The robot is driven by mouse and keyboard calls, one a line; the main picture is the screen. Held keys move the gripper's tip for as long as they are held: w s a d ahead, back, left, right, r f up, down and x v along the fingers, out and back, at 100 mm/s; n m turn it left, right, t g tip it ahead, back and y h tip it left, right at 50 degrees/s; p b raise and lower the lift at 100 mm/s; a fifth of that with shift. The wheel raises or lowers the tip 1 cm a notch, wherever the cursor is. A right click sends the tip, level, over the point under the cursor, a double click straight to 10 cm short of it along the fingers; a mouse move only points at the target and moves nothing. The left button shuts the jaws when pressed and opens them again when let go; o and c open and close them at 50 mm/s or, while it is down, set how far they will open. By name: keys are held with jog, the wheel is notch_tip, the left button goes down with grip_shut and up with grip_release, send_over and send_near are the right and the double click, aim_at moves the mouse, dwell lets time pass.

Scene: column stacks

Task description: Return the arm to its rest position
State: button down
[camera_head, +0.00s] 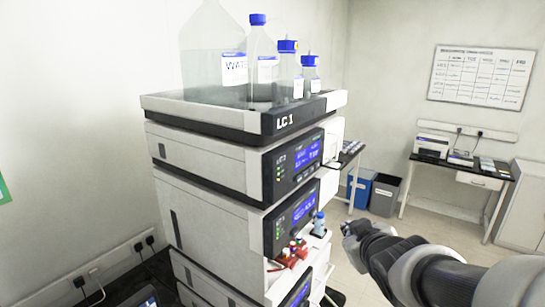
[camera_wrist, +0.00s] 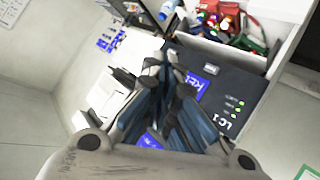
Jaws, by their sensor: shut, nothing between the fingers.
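My gripper (camera_head: 350,230) is at the end of my arm, which reaches in from the lower right in the head view. It is to the right of the instrument stack (camera_head: 200,210) and apart from it. In the wrist view my gripper (camera_wrist: 165,62) has its fingers together, with nothing held between them. Behind the fingers there, the stack's dark front panel (camera_wrist: 225,85) with a blue screen shows, tilted in the picture.
Glass bottles with blue caps (camera_head: 262,60) stand on top of the stack. Small red and blue-capped items (camera_head: 295,250) sit on a ledge at its front. Blue and grey bins (camera_head: 385,193) and a side table (camera_head: 460,172) stand behind. Open floor lies between.

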jog(key=s+a+f+m+g+b, duration=0.2)
jog(key=s+f+g+b, duration=0.2)
jog(key=s+f+b, duration=0.4)
jog(key=s+a+f+m+g+b, duration=0.2)
jog(key=s+f+b, duration=0.7)
jog(key=s+f, duration=0.8)
jog(key=s+g, duration=0.1)
jog(key=s, duration=0.2)
jog(key=shift+s+a+m+g, duration=0.15)
jog(key=shift+s+m+g, duration=0.05)
jog(key=shift+m+g, duration=0.2)
